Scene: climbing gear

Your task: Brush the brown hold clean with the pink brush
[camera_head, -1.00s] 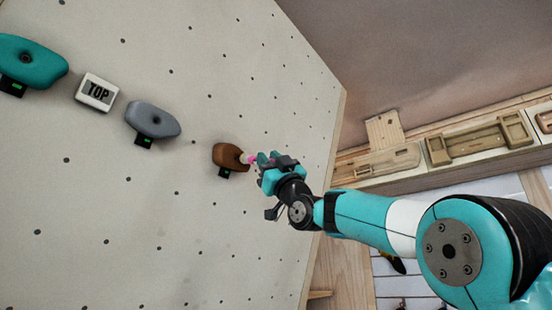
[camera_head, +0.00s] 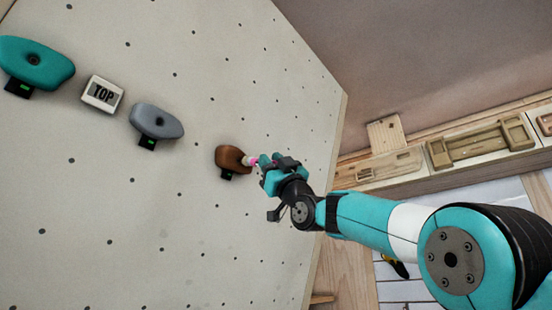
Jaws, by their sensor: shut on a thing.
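The brown hold (camera_head: 229,157) is fixed to the pale climbing wall, right of the grey hold, with a small dark tag under it. My gripper (camera_head: 267,161) is just right of the brown hold and shut on the pink brush (camera_head: 254,160). Only a short pink piece of the brush and its pale bristle end show. The bristle end is at the right side of the brown hold and appears to touch it. The rest of the brush is hidden by my gripper.
Wooden training boards (camera_head: 480,143) line a ledge at the right. The wall below the brown hold is clear.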

